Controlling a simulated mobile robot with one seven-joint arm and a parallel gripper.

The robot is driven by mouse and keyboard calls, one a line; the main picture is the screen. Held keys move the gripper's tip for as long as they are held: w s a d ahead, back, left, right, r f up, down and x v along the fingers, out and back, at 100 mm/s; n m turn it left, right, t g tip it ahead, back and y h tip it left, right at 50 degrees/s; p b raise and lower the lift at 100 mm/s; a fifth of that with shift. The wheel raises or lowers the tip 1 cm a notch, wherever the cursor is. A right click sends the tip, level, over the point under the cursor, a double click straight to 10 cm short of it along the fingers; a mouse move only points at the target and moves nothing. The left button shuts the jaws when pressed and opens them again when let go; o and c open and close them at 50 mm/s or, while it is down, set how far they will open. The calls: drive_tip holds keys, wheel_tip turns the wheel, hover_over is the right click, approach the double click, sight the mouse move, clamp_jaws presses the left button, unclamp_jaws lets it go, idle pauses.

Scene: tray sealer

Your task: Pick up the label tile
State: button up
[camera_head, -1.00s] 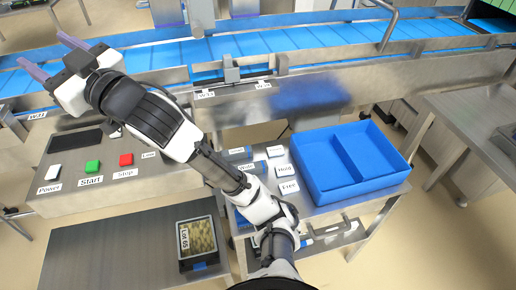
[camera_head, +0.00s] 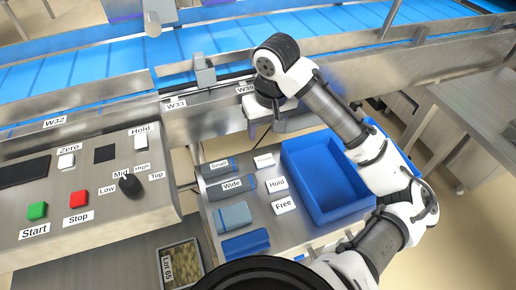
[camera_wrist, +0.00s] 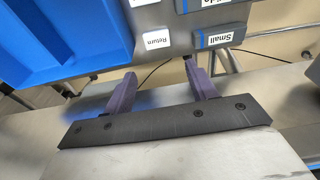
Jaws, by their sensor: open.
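Several white label tiles lie on the steel cart top: one reads "Hold" (camera_head: 277,184), one "Free" (camera_head: 283,207), and a small one behind them (camera_head: 264,160) reads "Return" in the wrist view (camera_wrist: 158,41). I cannot tell which one the task means. My gripper (camera_head: 262,130) hangs above the back of the cart, by the conveyor edge. In the wrist view its purple fingers (camera_wrist: 160,76) are spread apart with nothing between them. The "Return" tile lies ahead of the fingertips, apart from them.
A blue divided bin (camera_head: 310,195) stands on the cart right of the tiles. Grey-blue pieces marked "Small" (camera_head: 216,168) and "Wide" (camera_head: 234,186) lie left of them. The control panel (camera_head: 100,225) is further left. The conveyor (camera_head: 130,55) runs behind.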

sight(264, 160)
drive_tip(key=f, duration=0.4)
drive_tip(key=w+f, duration=0.1)
drive_tip(key=f, duration=0.9)
drive_tip(key=shift+w+a, duration=0.1)
drive_tip(key=shift+w, duration=0.3)
drive_tip(key=shift+r, duration=0.1)
drive_tip(key=c, duration=0.6)
